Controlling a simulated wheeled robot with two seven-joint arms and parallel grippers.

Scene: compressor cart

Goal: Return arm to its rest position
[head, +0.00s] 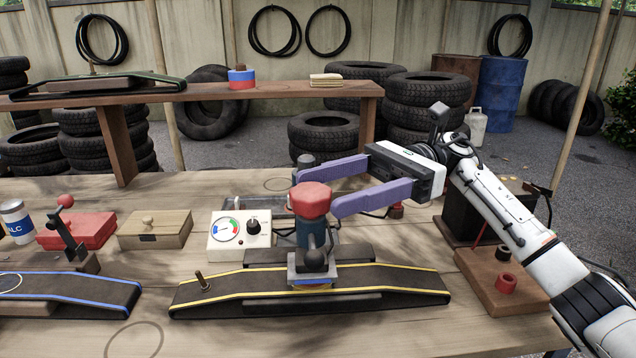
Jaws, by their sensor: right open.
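My right arm (500,205) is white and comes in from the right over the bench. Its gripper (316,189) has two purple fingers, which are apart and point left. The fingertips are close to the red cap (311,201) of a blue upright device (309,234). The upper finger passes behind the cap and the lower one ends at its right side. I cannot tell whether they touch it. The device stands upright at a black ramp with yellow edges (400,279). My left gripper is not in view.
A gauge box (240,236) stands left of the device. A wooden box (155,229), a red box (90,232) and a blue-edged ramp (70,288) are further left. A dark box (465,215) and red-brown block (495,280) lie near my right arm. A raised shelf (225,91) runs behind.

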